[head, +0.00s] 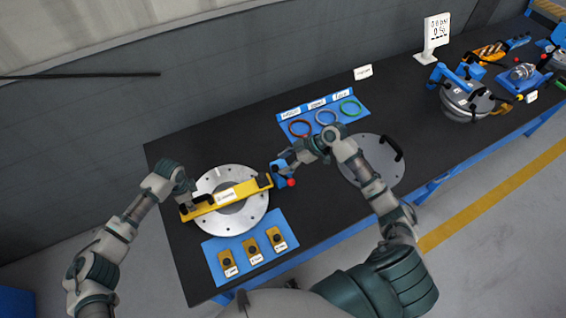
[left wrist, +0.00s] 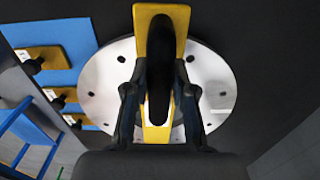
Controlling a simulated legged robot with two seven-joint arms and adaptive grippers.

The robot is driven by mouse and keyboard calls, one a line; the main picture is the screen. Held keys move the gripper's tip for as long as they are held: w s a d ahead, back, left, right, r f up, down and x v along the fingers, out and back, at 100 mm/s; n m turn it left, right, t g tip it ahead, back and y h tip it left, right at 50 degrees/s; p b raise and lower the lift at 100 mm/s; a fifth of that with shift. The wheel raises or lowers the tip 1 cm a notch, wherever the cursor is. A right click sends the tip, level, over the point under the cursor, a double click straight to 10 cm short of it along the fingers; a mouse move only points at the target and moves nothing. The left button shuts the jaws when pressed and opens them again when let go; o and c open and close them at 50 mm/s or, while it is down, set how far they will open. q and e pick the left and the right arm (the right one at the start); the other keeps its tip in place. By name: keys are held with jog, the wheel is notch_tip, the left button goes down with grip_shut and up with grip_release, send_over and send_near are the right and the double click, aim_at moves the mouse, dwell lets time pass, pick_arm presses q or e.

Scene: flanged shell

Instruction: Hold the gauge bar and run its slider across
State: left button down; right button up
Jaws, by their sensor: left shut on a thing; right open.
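The yellow gauge bar (head: 228,197) lies across the round silver flange (head: 224,222), and it also shows in the left wrist view (left wrist: 158,18). My left gripper (head: 187,204) is shut on the black handle (left wrist: 160,70) at the bar's left end; its fingers sit on both sides of the handle. A blue piece with a red knob (head: 291,182) is at the bar's right end; it may be the slider. My right gripper (head: 290,163) is open right by this blue piece. Whether its fingers surround or touch it I cannot tell.
A blue mat (head: 213,247) with three yellow blocks lies in front of the flange. Coloured rings rest on a blue board (head: 338,116) behind. A grey round cover (head: 365,172) with a black handle lies to the right. A sign and other devices stand farther right.

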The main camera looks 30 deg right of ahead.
pick_arm(q)
jog(key=c, duration=0.9)
grip_release()
